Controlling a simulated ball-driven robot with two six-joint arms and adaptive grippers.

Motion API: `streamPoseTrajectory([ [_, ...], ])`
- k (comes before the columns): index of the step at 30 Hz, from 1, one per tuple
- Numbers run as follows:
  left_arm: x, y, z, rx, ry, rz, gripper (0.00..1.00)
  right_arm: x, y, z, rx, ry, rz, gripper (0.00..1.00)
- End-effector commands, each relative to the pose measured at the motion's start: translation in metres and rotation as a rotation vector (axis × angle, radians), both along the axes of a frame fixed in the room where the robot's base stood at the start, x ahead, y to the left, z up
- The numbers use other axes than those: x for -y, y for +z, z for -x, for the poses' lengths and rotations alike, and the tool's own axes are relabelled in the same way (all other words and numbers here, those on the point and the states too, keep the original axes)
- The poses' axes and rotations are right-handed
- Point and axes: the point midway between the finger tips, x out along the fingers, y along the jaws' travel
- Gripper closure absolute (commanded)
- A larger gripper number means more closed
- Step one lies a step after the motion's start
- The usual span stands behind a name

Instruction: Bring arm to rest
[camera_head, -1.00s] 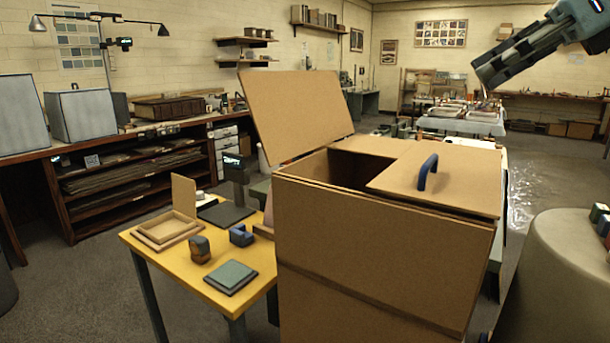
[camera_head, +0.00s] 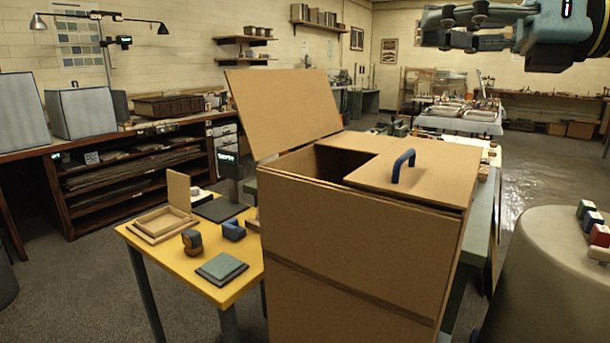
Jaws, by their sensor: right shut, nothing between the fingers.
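My right gripper (camera_head: 432,28) is at the top right, raised in the air with its fingers pointing left. It is shut and empty, and apart from everything. It is well above the large cardboard box (camera_head: 350,265), up and to the right of it. The box has one flap (camera_head: 283,110) tilted up at the left and a lid panel (camera_head: 420,172) with a blue handle (camera_head: 403,165) lying over its right part. The dark opening shows between them. My left gripper is not in view.
A yellow table (camera_head: 180,262) with a wooden frame, small blocks and a stacked pad stands left of the box. A rounded grey stand (camera_head: 550,280) with coloured blocks is at the right. A table with trays (camera_head: 460,122) stands behind. Open floor shows at the right.

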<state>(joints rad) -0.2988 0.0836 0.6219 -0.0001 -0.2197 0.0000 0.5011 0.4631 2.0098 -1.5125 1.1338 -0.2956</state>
Motion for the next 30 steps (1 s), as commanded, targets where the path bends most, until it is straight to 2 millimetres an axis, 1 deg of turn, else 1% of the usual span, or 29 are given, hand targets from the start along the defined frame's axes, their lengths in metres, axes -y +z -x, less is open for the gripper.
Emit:
streamPoseTrajectory([
  [2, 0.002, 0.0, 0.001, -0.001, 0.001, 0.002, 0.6, -0.005, 0.01, 0.007, -0.027, 0.0, -0.176, 1.0],
  [5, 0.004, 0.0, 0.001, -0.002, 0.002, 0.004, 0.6, 0.002, 0.027, 0.014, -0.091, -0.025, -0.477, 1.0],
  [6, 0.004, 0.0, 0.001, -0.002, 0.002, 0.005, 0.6, 0.011, 0.033, 0.015, -0.134, -0.049, -0.622, 1.0],
  [8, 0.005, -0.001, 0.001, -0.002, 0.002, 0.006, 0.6, 0.033, 0.035, 0.014, -0.213, -0.1, -0.85, 1.0],
  [9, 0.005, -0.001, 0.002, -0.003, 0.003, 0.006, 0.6, 0.051, 0.031, 0.012, -0.277, -0.144, -1.003, 1.0],
  [11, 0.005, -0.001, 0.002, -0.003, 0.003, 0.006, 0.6, 0.08, 0.015, 0.007, -0.38, -0.227, -1.222, 1.0],
  [12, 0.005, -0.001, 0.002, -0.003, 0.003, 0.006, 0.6, 0.1, -0.002, 0.005, -0.457, -0.292, -1.363, 1.0],
  [14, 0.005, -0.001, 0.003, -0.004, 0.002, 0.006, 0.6, 0.128, -0.037, 0.004, -0.581, -0.41, -1.564, 1.0],
  [15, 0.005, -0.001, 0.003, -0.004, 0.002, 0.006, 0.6, 0.145, -0.067, 0.006, -0.669, -0.5, -1.688, 1.0],
  [17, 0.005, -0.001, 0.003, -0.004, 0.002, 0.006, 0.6, 0.163, -0.114, 0.014, -0.797, -0.639, -1.849, 1.0],
  [18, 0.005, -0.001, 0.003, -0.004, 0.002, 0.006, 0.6, 0.171, -0.145, 0.022, -0.879, -0.736, -1.937, 1.0],
  [20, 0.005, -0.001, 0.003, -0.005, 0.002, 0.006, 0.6, 0.178, -0.192, 0.04, -1.0, -0.886, -2.052, 1.0],
  [21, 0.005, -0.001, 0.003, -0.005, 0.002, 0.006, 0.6, 0.179, -0.222, 0.055, -1.081, -0.99, -2.115, 1.0],
  [23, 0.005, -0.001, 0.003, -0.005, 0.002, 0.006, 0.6, 0.177, -0.262, 0.08, -1.19, -1.143, -2.185, 1.0],
  [24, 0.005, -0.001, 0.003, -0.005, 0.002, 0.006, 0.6, 0.174, -0.284, 0.097, -1.257, -1.238, -2.22, 1.0],
  [26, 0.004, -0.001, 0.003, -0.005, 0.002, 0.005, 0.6, 0.168, -0.312, 0.122, -1.344, -1.371, -2.253, 1.0],
  [27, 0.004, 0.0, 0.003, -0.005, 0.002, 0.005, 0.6, 0.163, -0.327, 0.138, -1.396, -1.45, -2.267, 1.0],
  [29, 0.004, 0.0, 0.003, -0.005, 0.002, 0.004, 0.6, 0.156, -0.346, 0.161, -1.465, -1.567, -2.276, 1.0],
  [30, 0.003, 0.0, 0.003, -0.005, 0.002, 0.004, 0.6, 0.151, -0.356, 0.175, 1.467, 1.593, 2.218, 1.0],
])
